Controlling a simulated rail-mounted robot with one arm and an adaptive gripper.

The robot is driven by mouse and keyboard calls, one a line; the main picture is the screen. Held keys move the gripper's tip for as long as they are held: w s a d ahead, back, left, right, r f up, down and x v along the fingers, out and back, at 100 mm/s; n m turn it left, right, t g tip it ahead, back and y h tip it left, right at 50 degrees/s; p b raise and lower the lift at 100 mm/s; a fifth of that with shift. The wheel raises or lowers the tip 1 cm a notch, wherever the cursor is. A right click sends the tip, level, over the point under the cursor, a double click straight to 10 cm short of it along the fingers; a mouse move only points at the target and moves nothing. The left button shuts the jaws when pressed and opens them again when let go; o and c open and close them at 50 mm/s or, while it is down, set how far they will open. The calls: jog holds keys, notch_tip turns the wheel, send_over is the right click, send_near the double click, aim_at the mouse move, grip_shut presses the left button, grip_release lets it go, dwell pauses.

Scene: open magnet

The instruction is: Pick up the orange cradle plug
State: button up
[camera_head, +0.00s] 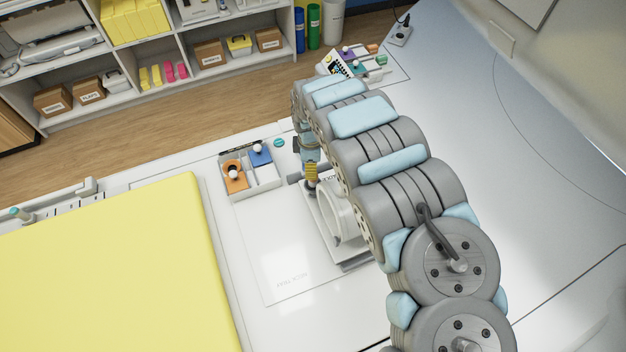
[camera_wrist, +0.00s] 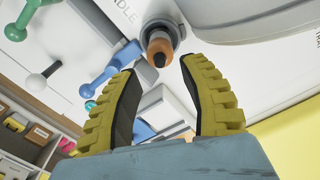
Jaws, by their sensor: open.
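The orange cradle plug (camera_wrist: 158,42) shows in the wrist view as a short orange-brown cylinder with a dark end, seated in a grey round collar. My gripper (camera_wrist: 160,70) is open, its yellow ribbed fingers with dark inner pads spread apart. The plug lies just beyond the fingertips, roughly in line with the gap; I cannot tell whether they touch it. In the head view my gripper (camera_head: 312,180) is beside the white ring-shaped device (camera_head: 342,218), and I cannot make out the plug there.
A tray (camera_head: 265,188) with an orange block (camera_head: 235,176) and a blue block (camera_head: 260,155) stands left of my gripper. A large yellow pad (camera_head: 110,270) covers the left front. Shelves (camera_head: 150,60) stand at the back.

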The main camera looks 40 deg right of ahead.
jog(key=shift+s+d+f, duration=0.1)
jog(key=shift+s+f, duration=0.05)
jog(key=shift+f, duration=1.15)
jog(key=shift+s+d+f, duration=0.1)
jog(key=shift+s+f, duration=0.05)
jog(key=shift+f, duration=1.1)
grip_shut()
